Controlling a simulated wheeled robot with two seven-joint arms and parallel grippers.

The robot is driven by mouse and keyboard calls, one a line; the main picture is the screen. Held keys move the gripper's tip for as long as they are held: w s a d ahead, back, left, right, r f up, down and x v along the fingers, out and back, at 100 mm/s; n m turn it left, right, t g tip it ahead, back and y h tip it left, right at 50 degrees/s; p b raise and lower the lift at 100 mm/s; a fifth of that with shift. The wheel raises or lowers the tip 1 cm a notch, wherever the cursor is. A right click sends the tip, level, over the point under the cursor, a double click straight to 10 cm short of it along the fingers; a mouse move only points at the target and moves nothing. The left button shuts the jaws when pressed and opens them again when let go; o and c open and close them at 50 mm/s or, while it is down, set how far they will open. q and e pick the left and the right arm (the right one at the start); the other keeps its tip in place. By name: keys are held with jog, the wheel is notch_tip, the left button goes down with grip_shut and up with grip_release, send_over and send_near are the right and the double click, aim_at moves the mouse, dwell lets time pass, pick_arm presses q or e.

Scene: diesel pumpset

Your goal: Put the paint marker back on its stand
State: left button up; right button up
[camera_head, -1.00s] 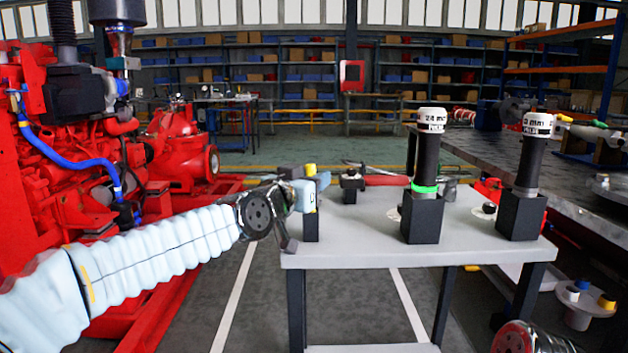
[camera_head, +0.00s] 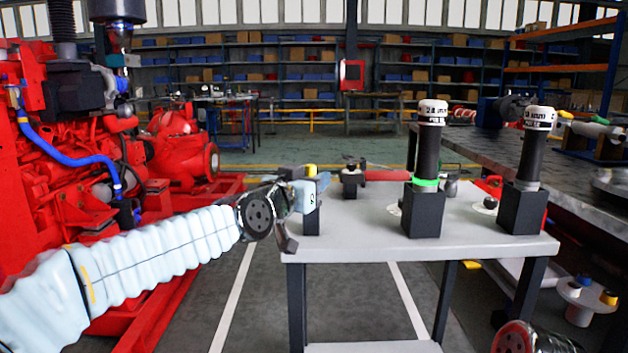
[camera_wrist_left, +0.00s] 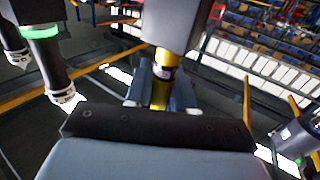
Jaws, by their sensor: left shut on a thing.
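The paint marker shows as a yellow end (camera_head: 310,170) above the fingers of my left gripper (camera_head: 304,193) in the head view. In the left wrist view its yellow body (camera_wrist_left: 159,94) lies between my fingers (camera_wrist_left: 160,98), which are shut on it. A black block, which looks like the stand (camera_head: 312,224), is under the gripper at the table's left front corner. In the wrist view a dark block (camera_wrist_left: 178,22) meets the marker's far end. I cannot tell whether the marker is seated in it; the gripper hides the join.
On the grey table (camera_head: 365,248), a black tool with a green ring (camera_head: 427,160) and a similar one (camera_head: 532,160) stand upright in black blocks. A red-handled tool (camera_head: 385,176) lies behind. The red engine (camera_head: 70,180) is left. The table's front middle is clear.

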pick_arm(q)
jog(key=shift+f, duration=0.35)
jog(key=o, duration=1)
jog(key=b+v, duration=0.3)
jog(key=v, duration=1.1)
